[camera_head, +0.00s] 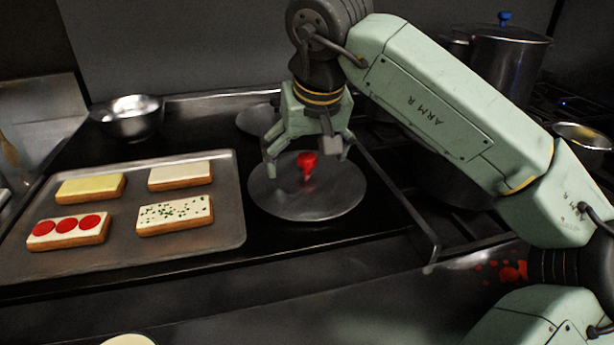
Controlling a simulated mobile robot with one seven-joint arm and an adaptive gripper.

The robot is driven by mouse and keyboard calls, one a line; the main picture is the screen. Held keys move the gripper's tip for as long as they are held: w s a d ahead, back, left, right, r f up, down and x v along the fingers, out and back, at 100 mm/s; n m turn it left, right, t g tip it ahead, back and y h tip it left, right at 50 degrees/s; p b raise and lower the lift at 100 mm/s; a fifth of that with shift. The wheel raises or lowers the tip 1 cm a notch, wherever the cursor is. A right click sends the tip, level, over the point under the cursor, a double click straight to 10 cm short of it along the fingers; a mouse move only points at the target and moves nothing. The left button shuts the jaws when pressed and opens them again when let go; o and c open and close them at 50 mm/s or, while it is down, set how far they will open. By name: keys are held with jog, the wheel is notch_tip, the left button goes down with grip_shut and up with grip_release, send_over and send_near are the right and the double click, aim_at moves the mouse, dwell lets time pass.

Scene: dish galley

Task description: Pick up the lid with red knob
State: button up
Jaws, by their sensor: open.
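The lid with red knob (335,199) is a flat round grey metal disc lying on the dark counter, right of the baking tray. Its red knob (307,163) stands up near the middle. My gripper (306,164) points down over the lid. Its fingers are spread apart, with the knob showing between them in the picture. It holds nothing. I cannot tell whether a finger touches the knob or the lid.
A baking tray (238,213) with several topped bread slices lies left of the lid. A metal bowl (130,118) sits behind it. A large pot (512,60) with a blue-knobbed lid stands back right. A second grey disc (256,120) lies behind my gripper. A metal rail runs right of the lid.

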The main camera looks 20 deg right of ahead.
jog(key=shift+f, duration=0.15)
jog(key=shift+f, duration=0.1)
grip_shut()
dwell(1.1)
